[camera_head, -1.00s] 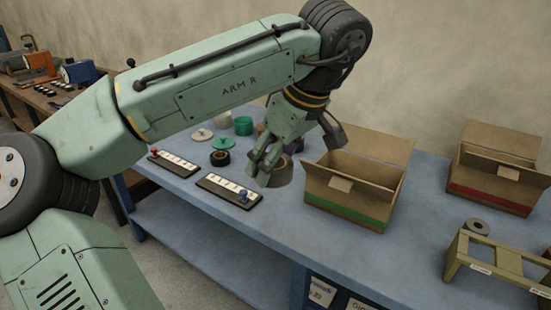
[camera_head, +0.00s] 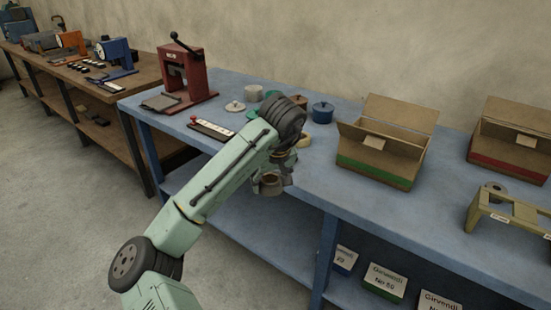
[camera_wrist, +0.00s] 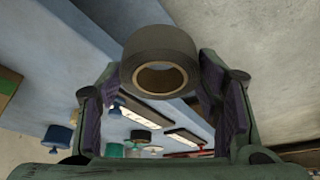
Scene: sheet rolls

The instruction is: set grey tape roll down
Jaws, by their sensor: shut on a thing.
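The dark grey tape roll (camera_wrist: 160,52) with a tan core is between the two fingers of my gripper (camera_wrist: 160,82) in the wrist view. My gripper is shut on it. In the head view my gripper (camera_head: 270,178) holds the roll (camera_head: 268,188) near the front edge of the blue table, partly hidden by my arm. In the wrist view the roll hangs clear, with the table, boards and floor seen beyond it. I cannot tell its exact height.
A green-striped cardboard box (camera_head: 375,164) stands open right of my gripper. A red-striped box (camera_head: 505,160) and a tan stand (camera_head: 500,212) with a grey roll (camera_head: 495,189) are farther right. A red press (camera_head: 184,78), a peg board (camera_head: 212,130) and a blue pot (camera_head: 322,112) are behind.

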